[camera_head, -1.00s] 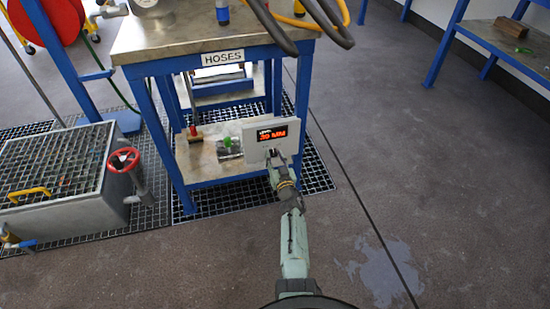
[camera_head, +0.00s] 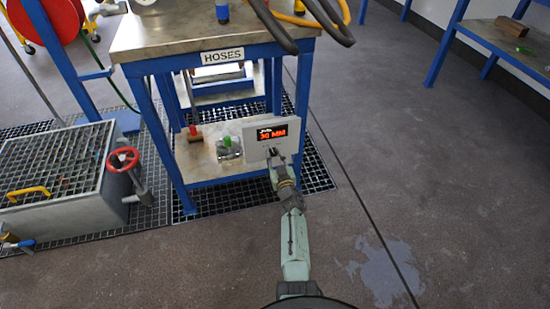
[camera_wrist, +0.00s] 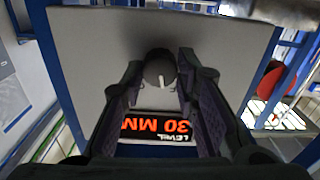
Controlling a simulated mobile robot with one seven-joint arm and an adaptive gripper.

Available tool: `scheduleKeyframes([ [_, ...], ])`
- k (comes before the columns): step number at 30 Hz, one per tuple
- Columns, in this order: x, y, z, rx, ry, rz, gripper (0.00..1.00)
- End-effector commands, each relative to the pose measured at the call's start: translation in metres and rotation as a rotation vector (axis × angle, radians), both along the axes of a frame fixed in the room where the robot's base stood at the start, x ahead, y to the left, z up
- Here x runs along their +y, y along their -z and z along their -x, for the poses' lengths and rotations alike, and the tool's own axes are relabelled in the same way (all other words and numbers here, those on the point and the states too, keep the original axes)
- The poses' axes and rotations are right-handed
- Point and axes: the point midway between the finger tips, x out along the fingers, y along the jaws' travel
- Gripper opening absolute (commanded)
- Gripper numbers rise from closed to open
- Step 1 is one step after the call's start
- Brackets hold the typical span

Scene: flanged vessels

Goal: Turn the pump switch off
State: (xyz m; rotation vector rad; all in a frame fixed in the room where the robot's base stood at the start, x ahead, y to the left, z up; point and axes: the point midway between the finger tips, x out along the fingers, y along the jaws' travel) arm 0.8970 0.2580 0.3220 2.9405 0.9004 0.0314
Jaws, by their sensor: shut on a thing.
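The pump switch is a dark round knob (camera_wrist: 160,70) with a white mark, on a pale grey panel (camera_wrist: 85,45) that also has a red-lit display (camera_wrist: 155,127) reading LEVEL 30 MM. In the head view the panel (camera_head: 255,148) stands at the right front of the blue bench's lower shelf. My gripper (camera_wrist: 160,80) has one finger on each side of the knob and is shut on it. In the head view my gripper (camera_head: 273,155) reaches the panel just below the display, and its fingers mostly hide the knob.
A small clear item with a green top (camera_head: 227,142) sits left of the panel on the lower shelf (camera_head: 200,165). Bench legs, a floor grating and a grated tank (camera_head: 60,165) with a red handwheel (camera_head: 123,159) lie left. Hoses (camera_head: 300,30) hang above.

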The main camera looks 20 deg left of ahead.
Motion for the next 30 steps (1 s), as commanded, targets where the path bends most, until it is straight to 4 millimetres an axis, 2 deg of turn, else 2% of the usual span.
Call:
scheduleKeyframes([
  [15,0.0003,0.0019,0.0006,-0.202,0.000,0.301,0.00],
  [30,0.0004,0.0007,0.0006,-0.263,0.000,0.391,0.00],
])
